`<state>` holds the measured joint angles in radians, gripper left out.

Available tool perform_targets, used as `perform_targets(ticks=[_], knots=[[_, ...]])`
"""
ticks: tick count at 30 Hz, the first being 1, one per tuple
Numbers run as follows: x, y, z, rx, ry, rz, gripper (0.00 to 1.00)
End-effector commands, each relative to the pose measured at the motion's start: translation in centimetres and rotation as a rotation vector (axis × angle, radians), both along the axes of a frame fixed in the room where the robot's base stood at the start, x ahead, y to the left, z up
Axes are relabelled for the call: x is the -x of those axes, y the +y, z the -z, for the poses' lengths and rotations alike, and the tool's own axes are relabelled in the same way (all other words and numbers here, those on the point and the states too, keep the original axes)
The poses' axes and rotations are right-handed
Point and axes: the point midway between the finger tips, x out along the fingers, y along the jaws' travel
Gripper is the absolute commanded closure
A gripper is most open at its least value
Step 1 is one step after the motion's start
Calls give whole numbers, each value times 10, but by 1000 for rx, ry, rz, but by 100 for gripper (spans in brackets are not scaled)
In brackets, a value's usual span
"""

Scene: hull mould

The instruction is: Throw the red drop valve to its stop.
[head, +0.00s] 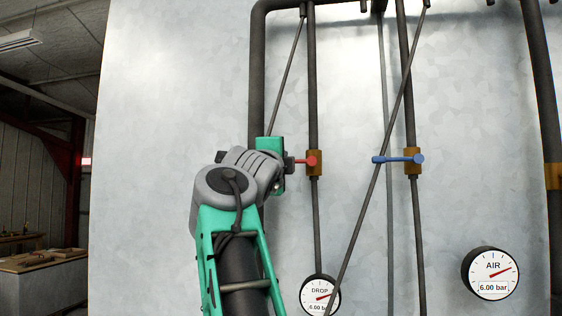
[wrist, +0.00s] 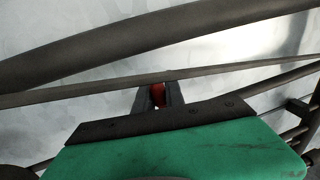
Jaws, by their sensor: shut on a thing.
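The red drop valve's lever (head: 307,161) points left from its brass body (head: 315,168) on a dark vertical pipe in the head view. It lies about level. My gripper (head: 290,163) is at the lever's left end and shut on it. In the wrist view a red piece of the lever (wrist: 158,95) shows between the two dark fingers of my gripper (wrist: 158,100). The fingers hide the lever's tip. The drop gauge (head: 320,296), below the valve, reads 6.00 bar.
A blue lever (head: 398,159) lies level on the brass valve to the right. Thin slanted rods (head: 372,185) cross in front of the pale wall. A thick dark pipe (head: 257,80) runs just left of the valve. The air gauge (head: 490,273) reads 6.00 bar.

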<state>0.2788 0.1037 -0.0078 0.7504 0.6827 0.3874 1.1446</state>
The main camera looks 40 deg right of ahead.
Motion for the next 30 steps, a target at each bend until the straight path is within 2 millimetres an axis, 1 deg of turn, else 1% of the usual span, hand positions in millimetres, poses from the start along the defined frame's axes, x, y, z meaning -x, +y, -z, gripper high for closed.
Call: perform_targets(ticks=[9, 10, 17, 25, 28, 30], knots=[[1, 0, -2, 1, -6, 0, 100], [1, 0, -2, 1, -5, 0, 83], [1, 0, -1, 1, -4, 1, 65], [2, 2, 0, 1, -3, 0, 64], [8, 11, 4, 2, -6, -3, 64], [17, 22, 8, 1, -7, -4, 64]])
